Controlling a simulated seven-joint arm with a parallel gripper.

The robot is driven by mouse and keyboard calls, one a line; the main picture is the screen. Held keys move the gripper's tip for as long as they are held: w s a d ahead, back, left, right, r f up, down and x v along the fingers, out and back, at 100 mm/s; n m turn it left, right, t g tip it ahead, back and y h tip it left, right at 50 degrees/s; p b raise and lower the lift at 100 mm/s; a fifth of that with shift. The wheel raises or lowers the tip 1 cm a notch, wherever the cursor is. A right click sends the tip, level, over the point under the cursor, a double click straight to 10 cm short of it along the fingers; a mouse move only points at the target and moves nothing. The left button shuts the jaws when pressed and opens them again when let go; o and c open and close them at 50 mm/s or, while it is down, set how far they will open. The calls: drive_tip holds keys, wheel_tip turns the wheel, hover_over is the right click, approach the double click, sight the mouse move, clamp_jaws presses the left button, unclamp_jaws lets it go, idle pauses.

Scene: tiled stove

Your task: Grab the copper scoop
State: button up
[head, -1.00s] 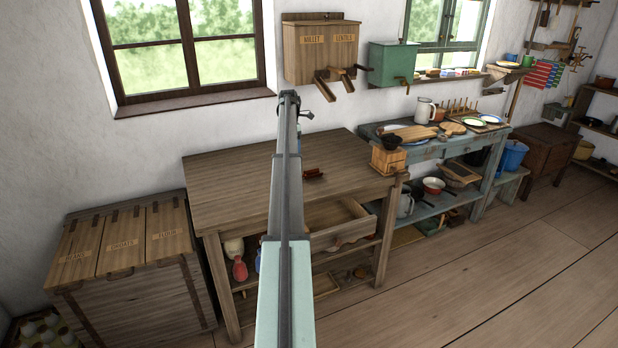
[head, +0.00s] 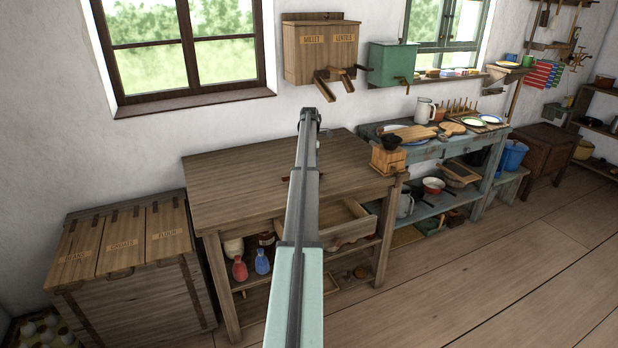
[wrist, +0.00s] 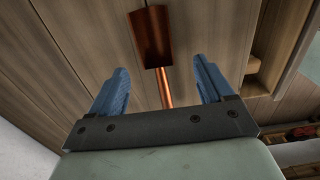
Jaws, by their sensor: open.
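The copper scoop (wrist: 152,40) shows in the wrist view, with its flat reddish pan at the top and its thin shiny handle (wrist: 165,88) running down. It lies on the wooden table top. My gripper (wrist: 160,70) is open, with one blue finger on each side of the handle in the picture. The fingers appear apart from the handle; how far above it they are I cannot tell.
The wooden table (head: 235,185) is otherwise mostly bare. A wooden grinder box (head: 388,160) stands at its right corner, and a drawer (head: 345,222) is open below its front. A wall-mounted wooden dispenser (head: 320,50) with spouts hangs behind the table.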

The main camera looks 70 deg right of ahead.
drive_tip(key=shift+w+d+f, duration=0.1)
drive_tip(key=shift+f, duration=1.3)
drive_tip(key=shift+w+d+f, duration=0.1)
drive_tip(key=shift+f, duration=1.25)
drive_tip(key=c, duration=1.2)
drive_tip(key=shift+r, duration=0.1)
